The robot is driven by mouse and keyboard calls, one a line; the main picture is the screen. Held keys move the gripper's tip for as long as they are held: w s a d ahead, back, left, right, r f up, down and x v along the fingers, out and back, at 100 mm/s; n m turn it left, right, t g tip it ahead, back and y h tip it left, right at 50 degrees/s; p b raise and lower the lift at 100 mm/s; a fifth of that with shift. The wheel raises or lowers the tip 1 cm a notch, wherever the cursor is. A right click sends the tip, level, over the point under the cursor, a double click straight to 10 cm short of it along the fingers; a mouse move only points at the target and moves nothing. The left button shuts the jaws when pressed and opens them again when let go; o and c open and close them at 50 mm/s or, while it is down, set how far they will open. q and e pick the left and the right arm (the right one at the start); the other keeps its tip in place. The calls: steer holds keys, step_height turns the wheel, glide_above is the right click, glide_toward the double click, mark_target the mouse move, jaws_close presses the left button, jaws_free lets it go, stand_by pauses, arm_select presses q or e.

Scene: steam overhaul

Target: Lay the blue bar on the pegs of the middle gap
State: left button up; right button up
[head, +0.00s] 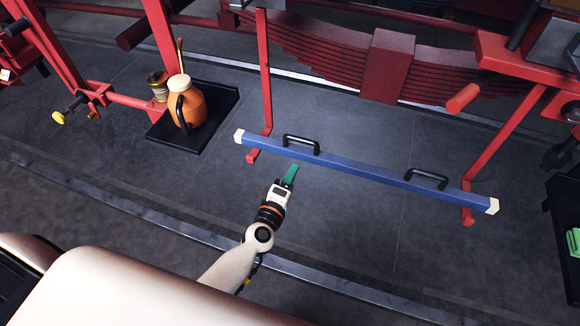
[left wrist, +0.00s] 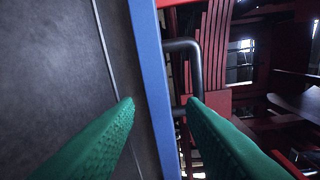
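The blue bar (head: 360,172) has white end caps and two black handles. In the head view it lies across the feet of two red hangers, the left hanger (head: 266,80) and the right hanger (head: 503,137). I take these feet as pegs; I cannot tell which gap is the middle one. My left gripper (head: 291,174) has green fingers just below the left handle (head: 301,143). In the left wrist view the fingers (left wrist: 163,103) are apart and empty, with the bar (left wrist: 155,85) and handle (left wrist: 190,75) beyond and between them. My right gripper is not in view.
A black tray (head: 226,106) holds an orange jug (head: 190,105) and a tin (head: 158,86) at the left. A red leaf spring (head: 330,50) hangs behind the bar. A dark tray with a green item (head: 573,243) stands at the right edge. The floor in front of the bar is clear.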

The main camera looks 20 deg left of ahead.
mark_target(300, 142)
arm_select(q)
steer(key=w+r, duration=0.1)
steer(key=w, duration=0.2)
steer(key=w+r+n+b, duration=0.1)
steer(key=w, duration=0.2)
steer(key=w+r+n+t, duration=0.1)
steer(key=w+r, duration=0.1)
steer(key=w, duration=0.1)
steer(key=shift+w+a+r+y, duration=0.1)
steer(key=shift+w+a+y, duration=0.05)
steer(key=shift+w+y, duration=0.15)
steer(key=shift+s+p, duration=0.35)
steer(key=shift+s, duration=2.05)
